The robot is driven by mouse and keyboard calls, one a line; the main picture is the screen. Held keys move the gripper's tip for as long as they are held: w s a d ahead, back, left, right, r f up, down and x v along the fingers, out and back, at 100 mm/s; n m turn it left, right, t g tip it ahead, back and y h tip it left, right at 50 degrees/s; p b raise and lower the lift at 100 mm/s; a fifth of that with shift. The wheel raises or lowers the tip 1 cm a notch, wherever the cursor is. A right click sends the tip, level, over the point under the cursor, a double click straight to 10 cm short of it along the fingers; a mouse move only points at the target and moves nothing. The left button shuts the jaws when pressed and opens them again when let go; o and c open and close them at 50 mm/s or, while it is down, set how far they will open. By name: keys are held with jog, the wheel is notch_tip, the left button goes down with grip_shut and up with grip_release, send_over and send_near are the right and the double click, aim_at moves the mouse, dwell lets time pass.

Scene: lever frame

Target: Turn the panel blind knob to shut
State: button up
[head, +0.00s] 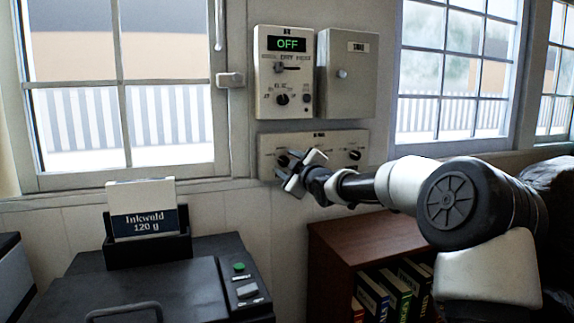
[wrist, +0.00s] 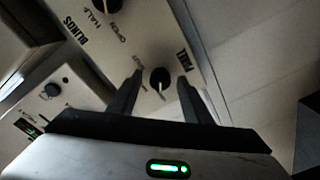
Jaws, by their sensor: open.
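A pale lower panel (head: 332,144) is on the wall under two boxes. It has a dark knob (head: 355,155) at right and another dark knob (head: 283,160) at left, partly beside my gripper. My gripper (head: 290,177) is at the panel's left end. In the wrist view, the panel is tilted and lettered "BLINDS". My open gripper (wrist: 160,76) has one finger on each side of a small dark knob (wrist: 160,80) with a pale pointer line. Contact cannot be told. Another dark knob (wrist: 105,4), near "HALF", is cut by the top edge.
Above the panel hang a control box (head: 284,105) reading "OFF" and a plain grey box (head: 347,99) with a round knob. Windows flank them. A dark machine (head: 160,280) stands lower left, a brown bookshelf (head: 365,238) below the panel.

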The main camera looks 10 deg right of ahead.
jog(key=c, duration=1.1)
jog(key=shift+o, duration=0.2)
jog(key=shift+m, duration=0.4)
jog(key=m+p, duration=0.2)
jog(key=m, duration=0.2)
jog(key=shift+m, duration=0.3)
jog(key=m+p, duration=0.1)
jog(key=m, duration=0.4)
jog(key=shift+m+t, duration=0.3)
jog(key=m, duration=0.6)
jog(key=shift+f+m+h, duration=0.15)
jog(key=shift+m+h, duration=0.25)
jog(key=m+b, duration=0.1)
jog(key=m, duration=0.2)
jog(key=shift+m, duration=0.3)
jog(key=shift+m+b, duration=0.45)
jog(key=shift+m, duration=1.05)
